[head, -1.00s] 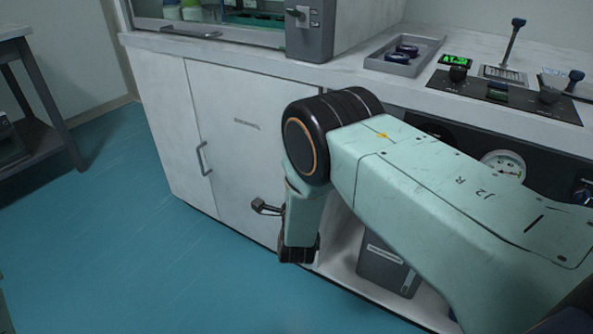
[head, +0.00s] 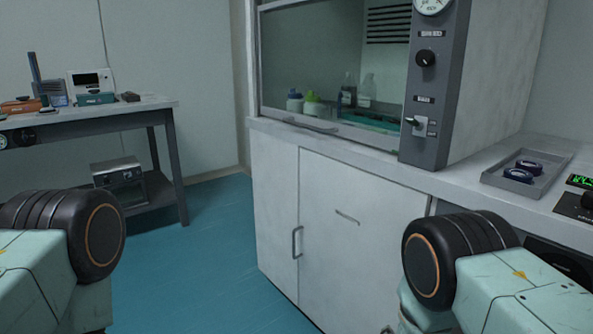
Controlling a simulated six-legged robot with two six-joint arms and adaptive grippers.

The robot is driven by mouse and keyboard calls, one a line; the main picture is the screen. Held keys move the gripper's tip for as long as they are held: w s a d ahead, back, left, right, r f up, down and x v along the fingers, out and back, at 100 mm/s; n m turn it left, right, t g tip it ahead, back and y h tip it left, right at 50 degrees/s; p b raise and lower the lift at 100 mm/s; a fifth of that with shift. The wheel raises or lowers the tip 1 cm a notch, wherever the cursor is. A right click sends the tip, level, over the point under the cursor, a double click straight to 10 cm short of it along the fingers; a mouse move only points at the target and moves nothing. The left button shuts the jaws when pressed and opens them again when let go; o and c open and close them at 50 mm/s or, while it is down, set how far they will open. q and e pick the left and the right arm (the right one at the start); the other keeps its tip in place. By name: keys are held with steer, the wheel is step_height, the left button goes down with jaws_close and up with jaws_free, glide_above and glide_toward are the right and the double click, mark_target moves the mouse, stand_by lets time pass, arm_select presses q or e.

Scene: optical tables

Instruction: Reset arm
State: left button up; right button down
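My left arm (head: 45,265) shows at the lower left of the head view, with a black ringed joint and pale green links. My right arm (head: 510,290) shows at the lower right, with the same kind of joint, in front of the white cabinet (head: 345,235). Both arms run out of the bottom of the picture. Neither gripper can be made out. A small dark piece shows at the bottom edge beside the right arm, too little to identify.
A fume hood (head: 335,65) with bottles stands on the white cabinet. A grey tray (head: 530,175) with two dark blue round items lies on the counter at right. A side table (head: 85,115) with instruments stands at left. Blue floor (head: 215,260) between is clear.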

steer(key=s+f+n+g+y, duration=0.1)
steer(key=s+f+n+g, duration=0.3)
steer(key=s, duration=0.7)
steer(key=s+f+n+g+y, duration=0.1)
steer(key=s+f+n+g, duration=0.35)
steer(key=s, duration=0.55)
steer(key=s+r+n+g+y, duration=0.1)
steer(key=s+r+n+g, duration=0.1)
steer(key=s, duration=0.7)
steer(key=s+r+n+g, duration=0.1)
steer(key=s+g, duration=0.2)
steer(key=s, duration=0.7)
step_height(320, 180, up, 13)
steer(key=p, duration=1.2)
steer(key=shift+w+d, duration=0.15)
steer(key=shift+d, duration=0.1)
